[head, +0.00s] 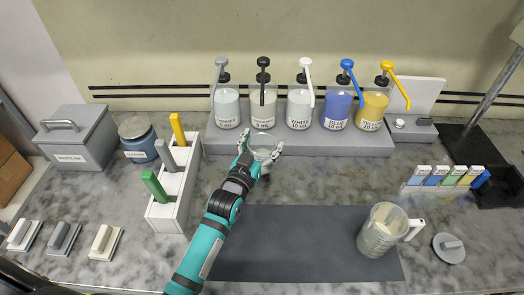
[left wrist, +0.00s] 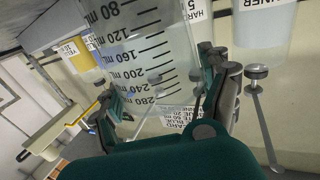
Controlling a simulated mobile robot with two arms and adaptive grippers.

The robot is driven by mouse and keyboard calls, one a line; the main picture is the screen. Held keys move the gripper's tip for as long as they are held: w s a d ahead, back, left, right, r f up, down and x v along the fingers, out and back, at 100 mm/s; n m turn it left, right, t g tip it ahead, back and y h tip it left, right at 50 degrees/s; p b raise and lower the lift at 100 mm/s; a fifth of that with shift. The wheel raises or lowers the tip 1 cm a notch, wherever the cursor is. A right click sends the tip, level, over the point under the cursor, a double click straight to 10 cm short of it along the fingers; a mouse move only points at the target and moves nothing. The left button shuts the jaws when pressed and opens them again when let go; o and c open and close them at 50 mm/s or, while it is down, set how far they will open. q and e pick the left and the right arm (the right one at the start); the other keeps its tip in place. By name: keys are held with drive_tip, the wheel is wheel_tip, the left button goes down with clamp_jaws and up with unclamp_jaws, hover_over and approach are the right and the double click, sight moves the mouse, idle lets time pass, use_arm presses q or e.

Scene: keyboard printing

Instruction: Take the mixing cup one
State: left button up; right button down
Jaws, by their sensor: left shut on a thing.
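A clear graduated mixing cup (head: 264,146) is at the front edge of the pump-bottle platform, below the second, black-pumped bottle. Its printed ml scale fills much of the left wrist view (left wrist: 140,45). My left gripper (head: 260,153) is shut on this cup, with a finger on each side. My right gripper is not in view.
Several pump bottles (head: 299,107) stand on a grey platform (head: 400,136) behind the cup. A white rack (head: 168,213) with coloured handles is to the left. A handled jug (head: 380,233) stands on the dark mat (head: 300,250), whose middle is clear. A round lid (head: 448,248) lies right.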

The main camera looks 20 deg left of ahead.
use_arm(q)
drive_tip(key=s+d+b, duration=0.1)
drive_tip(key=s, duration=0.4)
drive_tip(key=s+d+r+b, duration=0.1)
drive_tip(key=s+d, duration=0.1)
drive_tip(key=s, duration=0.3)
drive_tip(key=s+d+r+b, duration=0.1)
drive_tip(key=s, duration=0.4)
drive_tip(key=shift+s+d, duration=0.2)
